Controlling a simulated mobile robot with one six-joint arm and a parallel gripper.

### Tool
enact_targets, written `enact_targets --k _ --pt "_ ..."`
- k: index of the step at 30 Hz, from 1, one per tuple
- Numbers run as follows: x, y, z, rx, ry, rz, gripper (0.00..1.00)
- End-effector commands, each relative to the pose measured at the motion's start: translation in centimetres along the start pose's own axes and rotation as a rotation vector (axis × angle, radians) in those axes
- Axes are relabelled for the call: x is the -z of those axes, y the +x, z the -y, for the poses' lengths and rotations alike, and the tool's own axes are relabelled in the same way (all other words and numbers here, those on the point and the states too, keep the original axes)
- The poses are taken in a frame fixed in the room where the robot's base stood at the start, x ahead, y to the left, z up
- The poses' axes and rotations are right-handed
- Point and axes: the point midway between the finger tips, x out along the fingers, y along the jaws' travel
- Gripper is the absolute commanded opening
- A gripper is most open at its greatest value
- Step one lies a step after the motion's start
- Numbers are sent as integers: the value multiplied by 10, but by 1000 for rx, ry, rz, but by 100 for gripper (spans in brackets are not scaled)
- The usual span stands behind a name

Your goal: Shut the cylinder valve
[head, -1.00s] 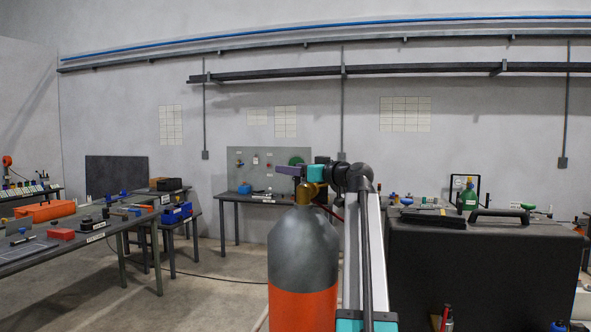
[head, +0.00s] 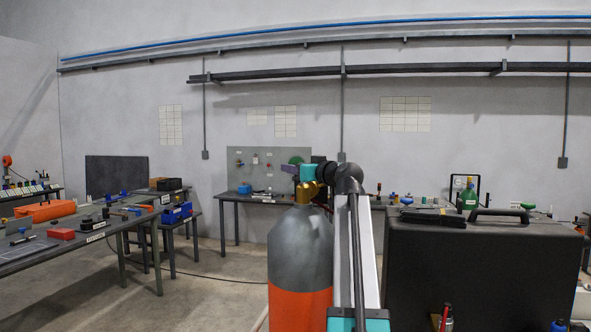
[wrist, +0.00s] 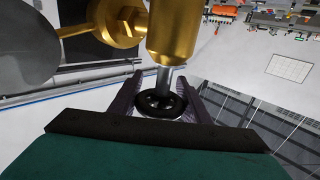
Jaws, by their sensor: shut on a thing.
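The gas cylinder (head: 300,250), grey above and orange below, stands upright in front of me in the head view. Its brass valve (head: 306,191) sits on top, and the brass body also shows close up in the wrist view (wrist: 172,32). A dark round handwheel (wrist: 158,103) sits at the end of the valve's grey stem (wrist: 163,78). My gripper (wrist: 160,92) has its purple fingers on both sides of the handwheel and is shut on it. In the head view the fingers are mostly hidden behind my teal wrist and the valve.
A large black case (head: 485,275) stands close on the right. A long workbench (head: 120,228) with tools and boxes is on the left. A table with a pegboard (head: 250,165) is behind the cylinder. Open floor (head: 215,285) lies between the left bench and the cylinder.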

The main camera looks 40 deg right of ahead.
Motion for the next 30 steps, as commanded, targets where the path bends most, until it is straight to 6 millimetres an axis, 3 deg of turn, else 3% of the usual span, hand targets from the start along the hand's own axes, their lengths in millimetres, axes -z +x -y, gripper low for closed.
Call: enact_targets --k 15,28,29,30 --pt "-1 -1 -6 -182 3 2 21" --pt "-1 -2 -8 -206 1 -1 21" --pt "-1 -2 -8 -205 1 -1 46" --pt "-1 -2 -8 -206 1 -1 53"
